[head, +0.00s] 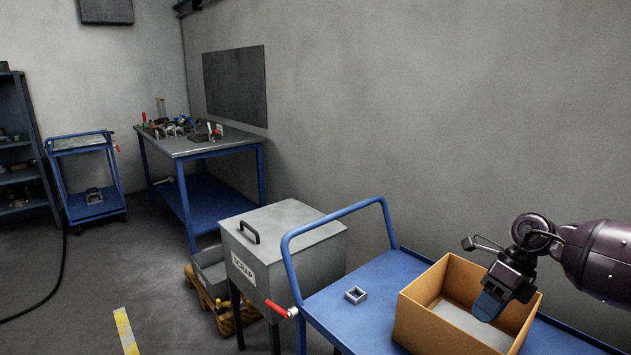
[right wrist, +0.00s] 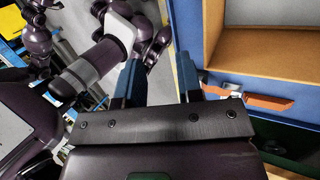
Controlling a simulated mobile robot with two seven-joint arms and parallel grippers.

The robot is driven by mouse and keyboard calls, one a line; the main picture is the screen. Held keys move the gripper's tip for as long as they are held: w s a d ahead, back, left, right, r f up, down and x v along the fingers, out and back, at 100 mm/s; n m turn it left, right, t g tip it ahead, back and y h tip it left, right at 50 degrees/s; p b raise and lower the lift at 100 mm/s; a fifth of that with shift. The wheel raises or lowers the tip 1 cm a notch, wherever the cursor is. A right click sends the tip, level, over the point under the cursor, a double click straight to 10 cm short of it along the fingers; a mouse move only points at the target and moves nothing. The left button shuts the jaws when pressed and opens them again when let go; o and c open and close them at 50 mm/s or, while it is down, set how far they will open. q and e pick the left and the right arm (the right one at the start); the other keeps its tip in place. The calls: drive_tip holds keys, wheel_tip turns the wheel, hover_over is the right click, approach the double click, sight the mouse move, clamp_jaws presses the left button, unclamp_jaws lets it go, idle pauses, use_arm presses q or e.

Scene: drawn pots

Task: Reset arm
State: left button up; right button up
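My right gripper (head: 488,306) is at the right of the head view, pointing down over the open cardboard box (head: 420,312), with its blue fingertips overlapping the box's interior. In the right wrist view, the two fingers of this gripper (right wrist: 158,66) stand apart with nothing between them. My right arm comes in from the right edge. My left gripper does not show in the head view, and I cannot make it out among my dark arm parts in the right wrist view.
The box stands on a blue cart (head: 335,305) beside a small grey square part (head: 356,295). A grey scrap bin (head: 290,240) stands left of the cart. A workbench (head: 200,144) with tools, a small cart (head: 82,143) and a shelf (head: 18,150) are farther back. Floor at left is mostly clear.

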drive_tip(key=w+a+r+m+t+y, duration=0.35)
drive_tip(key=a+m+t+y, duration=0.2)
drive_tip(key=a, duration=0.35)
drive_tip(key=w+a+r+m+t+y, duration=0.2)
drive_tip(key=a+r+m+t+y, duration=0.3)
drive_tip(key=a, duration=0.3)
drive_tip(key=s+d+f+m+t+h, duration=0.3)
drive_tip(key=s+f+m+t+h, duration=0.15)
drive_tip(key=f+m, duration=0.6)
drive_tip(key=s+d+f+m+t+h, duration=0.3)
drive_tip(key=s+f+m+h, duration=0.3)
drive_tip(key=m, duration=0.7)
drive_tip(key=s+d+f+m+g+h, duration=0.2)
drive_tip(key=s+d+f+m, duration=0.1)
drive_tip(key=s+f, duration=0.6)
drive_tip(key=s+d+f+m+g+h, duration=0.3)
drive_tip(key=s+f+m, duration=0.2)
drive_tip(key=s+f, duration=0.4)
drive_tip(key=s, duration=0.4)
drive_tip(key=shift+s+f, duration=0.15)
drive_tip(key=shift+s, duration=0.1)
